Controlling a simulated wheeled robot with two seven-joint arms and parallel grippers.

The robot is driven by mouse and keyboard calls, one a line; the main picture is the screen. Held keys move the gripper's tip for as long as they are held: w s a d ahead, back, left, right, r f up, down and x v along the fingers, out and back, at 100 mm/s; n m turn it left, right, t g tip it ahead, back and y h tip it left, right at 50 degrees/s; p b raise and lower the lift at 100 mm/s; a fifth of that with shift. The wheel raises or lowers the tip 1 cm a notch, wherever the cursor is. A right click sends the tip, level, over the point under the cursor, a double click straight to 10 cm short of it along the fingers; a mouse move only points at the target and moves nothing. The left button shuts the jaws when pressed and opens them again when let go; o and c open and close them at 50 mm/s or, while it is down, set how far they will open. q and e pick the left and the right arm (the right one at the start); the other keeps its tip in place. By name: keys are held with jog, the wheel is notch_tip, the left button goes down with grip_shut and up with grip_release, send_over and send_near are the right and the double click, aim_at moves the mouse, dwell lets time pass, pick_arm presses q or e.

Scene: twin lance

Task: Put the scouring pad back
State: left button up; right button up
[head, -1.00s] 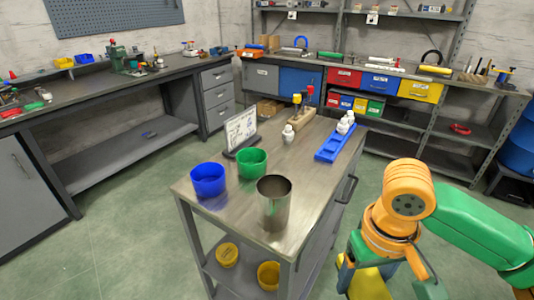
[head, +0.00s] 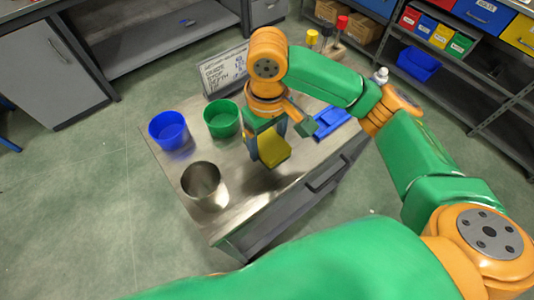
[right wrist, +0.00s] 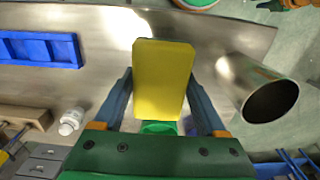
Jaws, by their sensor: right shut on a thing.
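The scouring pad is a yellow block (head: 274,151) in the head view, and it shows upright in the middle of the right wrist view (right wrist: 163,78). My right gripper (head: 266,143) is shut on it, one finger on each side, and holds it above the cart top (head: 228,172). In the head view, a green cup (head: 222,119), a blue cup (head: 168,131) and a steel cup (head: 203,183) stand to the left of the pad. In the right wrist view, the pad partly hides the green cup (right wrist: 160,127). My left gripper is not in view.
A blue tray (right wrist: 40,49) lies on the cart, with a white bottle (right wrist: 72,121) and a wooden block (right wrist: 25,116) near it. A white sign (head: 224,70) stands behind the cups. Shelves with coloured bins (head: 440,36) are at the back right.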

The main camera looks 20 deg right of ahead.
aim_at(266, 142)
jog(key=f, duration=0.7)
jog(key=shift+s+a+f, duration=0.1)
jog(key=shift+a+f, duration=0.15)
jog(key=shift+d+f, duration=0.1)
jog(key=shift+f, duration=0.35)
jog(key=o, duration=1.2)
jog(key=shift+f, duration=0.1)
jog(key=shift+o, duration=0.2)
notch_tip(266, 142, up, 12)
jog(key=shift+r+p, duration=0.2)
jog(key=shift+p, duration=0.45)
